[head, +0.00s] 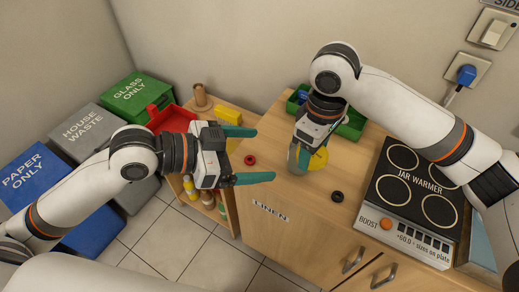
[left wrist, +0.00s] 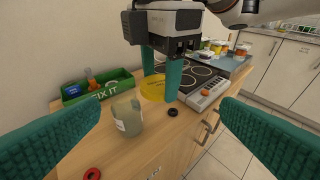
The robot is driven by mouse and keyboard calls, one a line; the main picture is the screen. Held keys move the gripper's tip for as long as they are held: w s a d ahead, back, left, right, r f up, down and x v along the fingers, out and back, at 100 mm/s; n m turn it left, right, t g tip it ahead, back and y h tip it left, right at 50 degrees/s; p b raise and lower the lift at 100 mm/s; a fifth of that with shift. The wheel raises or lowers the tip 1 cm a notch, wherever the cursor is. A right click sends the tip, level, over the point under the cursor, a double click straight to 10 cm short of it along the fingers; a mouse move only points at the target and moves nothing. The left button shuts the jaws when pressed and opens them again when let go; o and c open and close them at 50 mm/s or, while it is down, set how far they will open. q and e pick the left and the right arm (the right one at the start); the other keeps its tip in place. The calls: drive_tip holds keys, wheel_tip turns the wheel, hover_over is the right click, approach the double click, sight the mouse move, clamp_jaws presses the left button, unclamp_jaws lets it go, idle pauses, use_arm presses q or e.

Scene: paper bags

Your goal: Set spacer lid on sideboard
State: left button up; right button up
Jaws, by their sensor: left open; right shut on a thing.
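The wooden sideboard (head: 290,195), marked LINEN, stands in the middle of the head view. My right gripper (head: 310,157) points down over its top, shut on a flat yellow lid (head: 319,159). The left wrist view shows the yellow lid (left wrist: 153,88) between the teal fingers; whether it touches the sideboard I cannot tell. A grey jar with a pale label (left wrist: 127,116) stands beside the lid; in the head view it is partly hidden by my right gripper. My left gripper (head: 262,155) is open and empty, by the sideboard's left edge.
A red ring (head: 250,160) and a black ring (head: 337,196) lie on the sideboard. A green FIX IT tray (left wrist: 98,90) is at the back. A jar warmer (head: 411,195) stands right. A low shelf and labelled bins (head: 138,95) are left.

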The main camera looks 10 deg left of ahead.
sight(318, 154)
use_arm(q)
drive_tip(key=x, duration=1.2)
drive_tip(key=shift+s+d+r, duration=0.15)
drive_tip(key=c, duration=1)
drive_tip(key=shift+c, duration=0.2)
use_arm(e)
drive_tip(key=o, duration=1.2)
drive_tip(key=shift+c, duration=0.2)
